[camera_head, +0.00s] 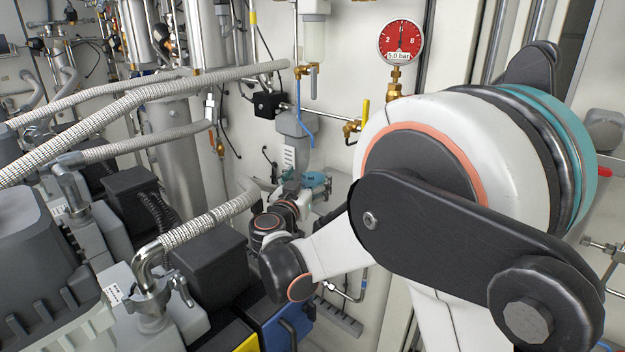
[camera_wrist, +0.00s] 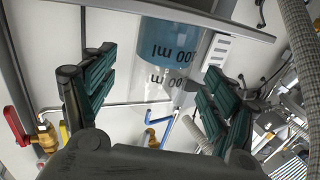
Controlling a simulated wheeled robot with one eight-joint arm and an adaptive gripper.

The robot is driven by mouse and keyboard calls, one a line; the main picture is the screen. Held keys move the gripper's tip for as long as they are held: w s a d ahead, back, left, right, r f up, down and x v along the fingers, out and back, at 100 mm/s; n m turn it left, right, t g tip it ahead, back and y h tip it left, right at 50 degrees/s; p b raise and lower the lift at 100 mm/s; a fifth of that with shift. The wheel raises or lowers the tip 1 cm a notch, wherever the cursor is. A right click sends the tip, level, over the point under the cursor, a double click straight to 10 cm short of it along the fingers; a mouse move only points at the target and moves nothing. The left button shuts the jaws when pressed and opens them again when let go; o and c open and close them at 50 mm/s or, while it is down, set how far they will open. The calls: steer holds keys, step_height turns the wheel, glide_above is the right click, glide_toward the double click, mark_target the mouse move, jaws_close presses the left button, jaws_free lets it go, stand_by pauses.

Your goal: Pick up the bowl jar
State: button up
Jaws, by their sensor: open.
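A clear jar (camera_wrist: 168,88) with a blue band and upside-down "100 ml" print shows at the upper middle of the wrist view. My gripper (camera_wrist: 160,68) is open, with one dark green finger on each side of the jar in that view. The jar appears beyond the fingers, and no contact shows. In the head view my gripper (camera_head: 316,181) is small and partly hidden behind my wrist. A clear bowl jar (camera_head: 314,42) hangs on the wall at the top middle there; I cannot tell whether it is the same jar.
A brass valve (camera_wrist: 46,135) with a red handle is at left in the wrist view. Ribbed hoses (camera_head: 130,100) and dark pump blocks (camera_head: 210,265) crowd the head view's left. A red gauge (camera_head: 401,41) is on the wall. My arm covers the right.

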mark_target(309, 181)
steer(key=x, duration=0.2)
steer(key=b+x, duration=0.1)
steer(key=x, duration=0.1)
steer(key=shift+f, duration=0.4)
steer(key=shift+w+r, duration=0.1)
steer(key=shift+w, duration=0.15)
steer(key=c, duration=1.3)
steer(key=shift+r, duration=0.15)
